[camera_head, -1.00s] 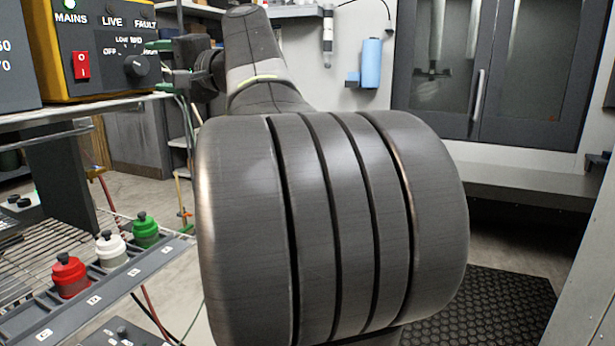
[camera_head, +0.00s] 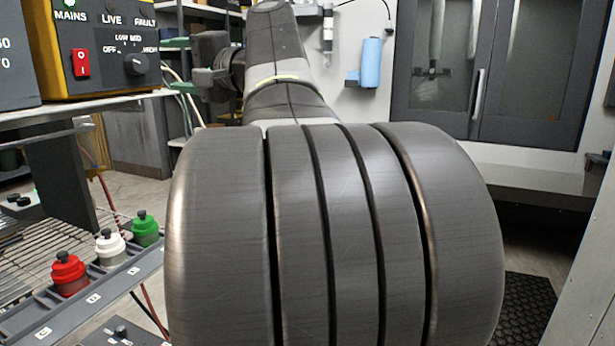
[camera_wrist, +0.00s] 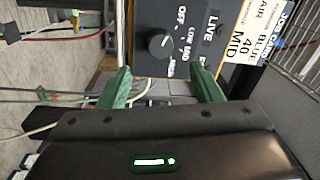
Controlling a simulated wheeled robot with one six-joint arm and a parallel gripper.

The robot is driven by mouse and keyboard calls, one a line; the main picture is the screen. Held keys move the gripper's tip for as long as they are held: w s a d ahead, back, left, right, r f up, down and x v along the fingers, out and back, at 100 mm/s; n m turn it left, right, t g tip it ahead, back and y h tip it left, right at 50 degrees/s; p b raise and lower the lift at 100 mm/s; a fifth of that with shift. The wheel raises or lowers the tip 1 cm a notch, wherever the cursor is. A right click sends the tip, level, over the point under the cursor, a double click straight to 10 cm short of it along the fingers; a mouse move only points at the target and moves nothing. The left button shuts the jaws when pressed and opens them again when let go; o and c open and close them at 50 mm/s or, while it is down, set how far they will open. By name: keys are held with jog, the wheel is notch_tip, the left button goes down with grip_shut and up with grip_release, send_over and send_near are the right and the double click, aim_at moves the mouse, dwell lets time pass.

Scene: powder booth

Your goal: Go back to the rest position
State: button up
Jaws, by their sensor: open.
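My gripper (camera_wrist: 163,86) is open in the wrist view, with its two green fingers apart and nothing between them. It faces the dark control panel (camera_wrist: 180,38), whose round knob (camera_wrist: 160,43) lies just beyond the fingers, not touched. In the head view my gripper (camera_head: 205,82) is at the end of my arm, to the right of the yellow-cased control unit (camera_head: 42,45) and apart from it. My large dark arm link hides the middle.
Red (camera_head: 68,275), white (camera_head: 110,250) and green (camera_head: 145,228) bottles stand in a grey rack (camera_head: 95,300) at the left. A blue cylinder (camera_head: 371,62) hangs on the back wall. A dark glazed cabinet (camera_head: 490,70) stands at the right. A job card (camera_wrist: 258,35) shows in the wrist view.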

aim_at(141, 64)
jog(key=p+x, duration=0.1)
jog(key=x, duration=0.8)
jog(key=shift+a+r, duration=0.1)
jog(key=shift+w+a+r+m+p, duration=0.1)
jog(key=shift+r+m+p, duration=0.1)
jog(key=shift+m+p, duration=0.3)
jog(key=shift+d+r+m+p, duration=0.1)
jog(key=shift+d+m+p, duration=0.1)
jog(key=shift+m+p, duration=0.7)
jog(key=shift+a+m+t+p, duration=0.1)
jog(key=shift+m+t+p, duration=0.2)
jog(key=shift+m+p, duration=0.5)
jog(key=m+p, duration=0.3)
jog(key=p, duration=0.1)
jog(key=shift+m, duration=0.3)
jog(key=m+p, duration=0.6)
jog(key=p, duration=0.3)
jog(key=shift+m+h, duration=0.4)
jog(key=shift+m+p, duration=0.8)
jog(key=shift+f, duration=0.2)
jog(key=shift+f, duration=0.1)
